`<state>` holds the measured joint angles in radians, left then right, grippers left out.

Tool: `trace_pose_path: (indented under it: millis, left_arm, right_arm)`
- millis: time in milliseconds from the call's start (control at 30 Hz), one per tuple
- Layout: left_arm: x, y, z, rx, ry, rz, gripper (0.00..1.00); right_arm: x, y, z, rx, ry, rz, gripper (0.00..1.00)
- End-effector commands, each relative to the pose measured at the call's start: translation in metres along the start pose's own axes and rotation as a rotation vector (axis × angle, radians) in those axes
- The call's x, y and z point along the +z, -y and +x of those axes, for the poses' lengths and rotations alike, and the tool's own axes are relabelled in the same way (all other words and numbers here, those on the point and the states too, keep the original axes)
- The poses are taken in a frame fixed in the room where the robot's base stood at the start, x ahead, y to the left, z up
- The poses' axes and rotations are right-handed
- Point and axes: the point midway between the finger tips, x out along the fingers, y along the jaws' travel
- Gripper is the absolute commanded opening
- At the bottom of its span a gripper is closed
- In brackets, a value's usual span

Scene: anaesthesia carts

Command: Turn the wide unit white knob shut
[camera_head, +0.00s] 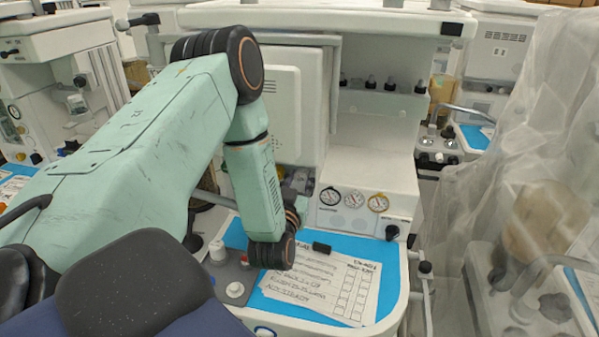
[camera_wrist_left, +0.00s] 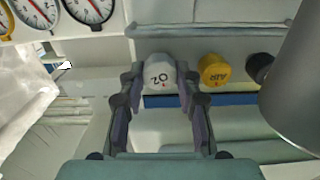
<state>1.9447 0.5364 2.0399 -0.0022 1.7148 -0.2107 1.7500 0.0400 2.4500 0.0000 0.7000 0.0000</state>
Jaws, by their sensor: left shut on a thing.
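The white knob (camera_wrist_left: 158,72), marked O2, shows in the left wrist view on the front of the wide unit (camera_head: 372,150). Its lettering appears upside down. My left gripper (camera_wrist_left: 160,88) has one finger on each side of the knob and is shut on it. In the head view my left arm covers the knob and most of the gripper. My right gripper is in neither view.
A yellow AIR knob (camera_wrist_left: 214,69) and a black knob (camera_wrist_left: 259,67) sit beside the white one. Round gauges (camera_head: 354,200) are on the unit's face. A paper form (camera_head: 322,284) lies on the blue worktop (camera_head: 386,268). Clear plastic sheeting (camera_head: 520,150) hangs at the right.

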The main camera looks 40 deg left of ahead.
Motion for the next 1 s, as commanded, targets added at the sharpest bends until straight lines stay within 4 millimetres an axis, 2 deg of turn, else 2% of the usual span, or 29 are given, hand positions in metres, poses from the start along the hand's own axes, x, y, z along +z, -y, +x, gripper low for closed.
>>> trace_pose_path:
  millis: [100, 500, 1000]
  left_arm:
    - [-0.002, -0.001, -0.001, 0.003, 0.004, 0.107, 0.02]
    - [-0.001, 0.0, 0.0, 0.001, 0.003, 0.372, 0.02]
    - [0.0, 0.0, 0.0, 0.0, 0.001, 0.467, 0.02]
  right_arm:
    - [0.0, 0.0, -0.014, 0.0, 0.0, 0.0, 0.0]
    - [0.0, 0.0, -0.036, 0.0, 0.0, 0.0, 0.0]
    - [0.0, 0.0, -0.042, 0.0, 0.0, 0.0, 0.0]
